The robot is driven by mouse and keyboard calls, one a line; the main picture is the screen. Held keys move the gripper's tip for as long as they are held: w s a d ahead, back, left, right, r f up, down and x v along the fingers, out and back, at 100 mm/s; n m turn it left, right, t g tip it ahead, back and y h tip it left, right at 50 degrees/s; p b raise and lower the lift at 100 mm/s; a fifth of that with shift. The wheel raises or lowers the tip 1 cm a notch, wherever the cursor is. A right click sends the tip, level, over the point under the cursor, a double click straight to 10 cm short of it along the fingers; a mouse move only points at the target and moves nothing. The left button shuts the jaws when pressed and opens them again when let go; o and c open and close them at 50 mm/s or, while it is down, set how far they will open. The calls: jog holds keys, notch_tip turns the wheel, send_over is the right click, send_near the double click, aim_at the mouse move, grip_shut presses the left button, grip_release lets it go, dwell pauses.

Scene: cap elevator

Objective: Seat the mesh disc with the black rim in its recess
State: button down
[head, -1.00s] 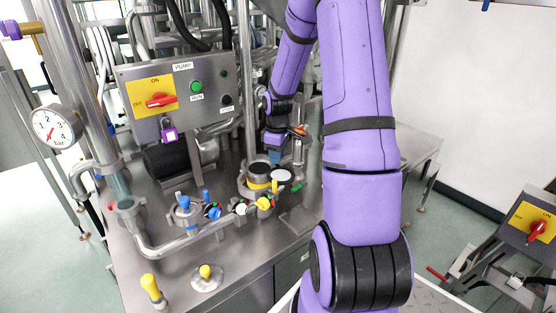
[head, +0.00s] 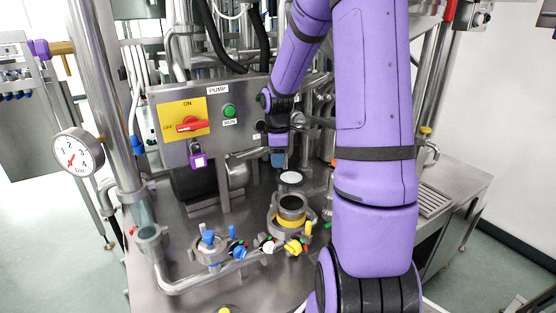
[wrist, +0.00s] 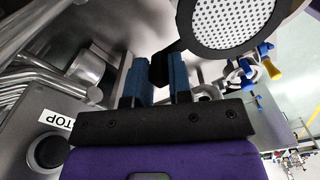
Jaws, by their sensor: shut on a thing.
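The mesh disc (wrist: 230,18) is white and perforated with a black rim. Its black tab (wrist: 160,68) sits between the blue fingers of my gripper (wrist: 160,82), which is shut on it. In the head view the disc (head: 290,178) shows as a small pale oval just below my gripper (head: 278,160), held above the bench. A round metal housing with a yellow band (head: 291,213) and a dark open top stands in front of the disc in the picture; the disc is apart from it. I cannot tell for sure whether this is the recess.
The pump panel (head: 218,118) with a red switch stands behind, left of my gripper. A pressure gauge (head: 78,152) is at left. Pipes crowd the back.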

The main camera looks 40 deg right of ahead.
aim_at(278, 176)
jog(key=shift+f, duration=2.45)
jog(key=shift+d+n, duration=0.1)
jog(key=shift+n, duration=0.3)
jog(key=shift+f, duration=0.5)
dwell(0.6)
jog(key=shift+n, duration=0.3)
dwell(0.5)
jog(key=shift+f, duration=0.25)
dwell(0.7)
